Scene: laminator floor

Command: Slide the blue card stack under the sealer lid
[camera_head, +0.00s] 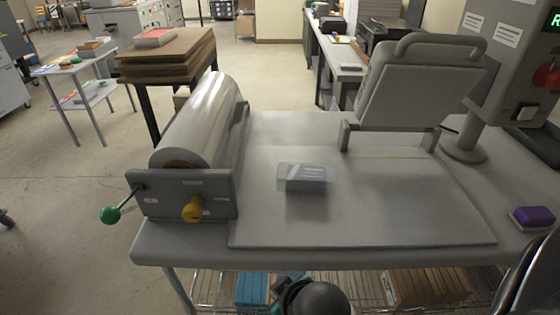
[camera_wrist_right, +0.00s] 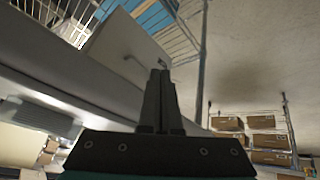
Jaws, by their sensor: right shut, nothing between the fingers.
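A small grey-blue stack (camera_head: 305,186) under a clear wrap lies on the flat grey plate (camera_head: 390,215) of the table; I take it for the blue card stack. The sealer lid (camera_head: 415,85) stands raised on its hinge brackets, behind and to the right of the stack, with open space between them. My right gripper (camera_wrist_right: 160,75) shows in the right wrist view with its two fingers together and empty, apart from the stack. My left gripper is in neither view.
A film roll (camera_head: 203,115) in a bracket with green and yellow knobs flanks the plate's left side. A purple block (camera_head: 532,217) lies at the table's right edge. A control post (camera_head: 464,138) stands right of the lid. The plate around the stack is clear.

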